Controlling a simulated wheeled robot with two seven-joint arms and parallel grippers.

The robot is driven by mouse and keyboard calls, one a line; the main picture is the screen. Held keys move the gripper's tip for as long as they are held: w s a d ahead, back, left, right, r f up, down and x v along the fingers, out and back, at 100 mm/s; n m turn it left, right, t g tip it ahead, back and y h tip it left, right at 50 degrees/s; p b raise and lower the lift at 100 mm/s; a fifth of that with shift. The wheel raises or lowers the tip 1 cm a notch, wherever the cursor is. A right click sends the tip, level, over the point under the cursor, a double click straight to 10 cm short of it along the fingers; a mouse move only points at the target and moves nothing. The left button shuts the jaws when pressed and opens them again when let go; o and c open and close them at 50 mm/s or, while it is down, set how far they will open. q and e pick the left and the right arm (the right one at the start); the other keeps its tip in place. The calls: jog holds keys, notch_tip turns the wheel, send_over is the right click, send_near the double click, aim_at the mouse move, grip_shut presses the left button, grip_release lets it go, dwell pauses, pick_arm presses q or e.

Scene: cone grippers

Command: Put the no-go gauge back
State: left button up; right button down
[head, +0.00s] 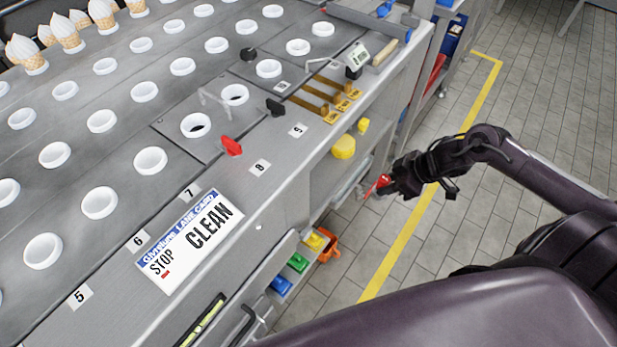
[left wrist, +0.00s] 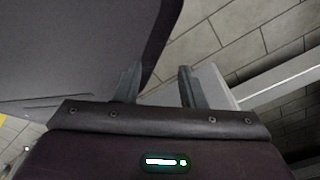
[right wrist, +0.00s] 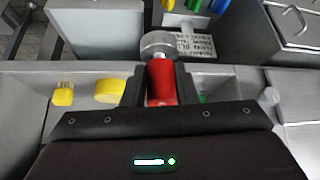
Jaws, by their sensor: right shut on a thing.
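The no-go gauge has a red handle (right wrist: 161,82) and a round grey metal head (right wrist: 158,43). My right gripper (right wrist: 160,88) is shut on the red handle, with the metal head pointing away from it. In the head view, my right gripper (head: 385,185) holds the gauge (head: 382,181) out beside the machine's side, above the floor. The gauge is small and partly hidden there. My left gripper (left wrist: 158,85) is open in the left wrist view, with nothing between its fingers. It does not show in the head view.
A grey machine (head: 270,200) with rows of white rings fills the left. A printed label (right wrist: 198,45) lies near the gauge head. Tiled floor is clear at right.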

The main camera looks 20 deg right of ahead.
jog(key=shift+d+f, duration=0.25)
jog(key=shift+f, duration=0.3)
jog(key=shift+w+a, duration=0.15)
jog(key=w+a, duration=0.3)
jog(key=w, duration=0.1)
jog(key=w+a, duration=0.8)
jog(key=shift+w+a+r, duration=0.1)
jog(key=shift+w, duration=0.25)
jog(key=shift+w+a+f, duration=0.15)
jog(key=shift+f, duration=0.05)
pick_arm(q)
jog(key=shift+s+a+f, duration=0.4)
jog(key=shift+a, duration=0.3)
pick_arm(e)
jog(key=shift+f, duration=0.15)
